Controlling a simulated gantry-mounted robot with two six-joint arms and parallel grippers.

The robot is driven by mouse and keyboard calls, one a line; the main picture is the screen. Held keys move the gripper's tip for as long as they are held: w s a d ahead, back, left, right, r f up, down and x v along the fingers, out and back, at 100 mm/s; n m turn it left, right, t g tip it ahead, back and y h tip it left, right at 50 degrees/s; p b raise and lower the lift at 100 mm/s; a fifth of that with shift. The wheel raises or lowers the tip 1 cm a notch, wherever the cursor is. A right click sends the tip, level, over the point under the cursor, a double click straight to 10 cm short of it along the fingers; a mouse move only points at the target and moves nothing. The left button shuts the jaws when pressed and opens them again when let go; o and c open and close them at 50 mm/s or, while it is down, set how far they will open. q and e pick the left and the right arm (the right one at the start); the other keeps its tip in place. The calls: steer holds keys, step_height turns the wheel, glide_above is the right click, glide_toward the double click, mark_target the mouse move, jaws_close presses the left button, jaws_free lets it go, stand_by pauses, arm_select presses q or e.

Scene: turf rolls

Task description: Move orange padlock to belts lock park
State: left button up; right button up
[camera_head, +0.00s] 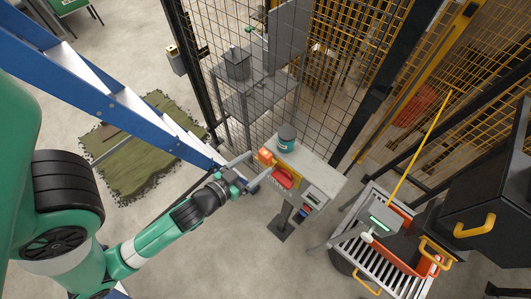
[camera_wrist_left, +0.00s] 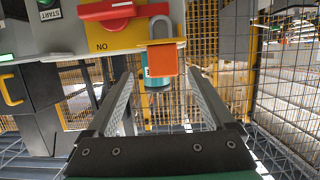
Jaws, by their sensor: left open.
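The orange padlock (camera_head: 265,156) hangs on the front of a pedestal control box, beside a red switch handle (camera_head: 283,178) on a yellow plate. In the left wrist view the padlock (camera_wrist_left: 163,59) hangs upright with its grey shackle at the top, right of the red handle (camera_wrist_left: 112,11). My left gripper (camera_head: 249,168) is open and empty, with its fingers pointing at the padlock. In the wrist view the fingertips (camera_wrist_left: 158,75) lie to either side of and slightly below the padlock, apart from it. My right gripper is not in view. I cannot tell which thing is the belts lock park.
Mesh fencing (camera_head: 330,75) rises behind. A blue ladder-like frame (camera_head: 110,95) crosses the left. A slatted conveyor with an orange tray (camera_head: 410,262) and dark, yellow-handled units (camera_head: 490,205) are at right. Front floor is open.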

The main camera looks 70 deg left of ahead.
mark_target(262, 158)
arm_select(q)
steer(key=shift+w+a+f, duration=0.15)
steer(key=shift+w+a, duration=0.05)
steer(key=shift+w, duration=0.05)
steer(key=shift+w+a, duration=0.2)
steer(key=p+x, duration=0.1)
steer(key=x, duration=0.3)
steer(key=shift+s+a+f+p, duration=0.1)
steer(key=shift+s+f+p, duration=0.1)
steer(key=shift+p, duration=0.15)
steer(key=shift+w+a+f, duration=0.15)
steer(key=shift+w, duration=0.15)
jaws_close()
step_height(262, 158, up, 10)
steer(key=shift+r+p, duration=0.1)
steer(key=shift+p, duration=0.75)
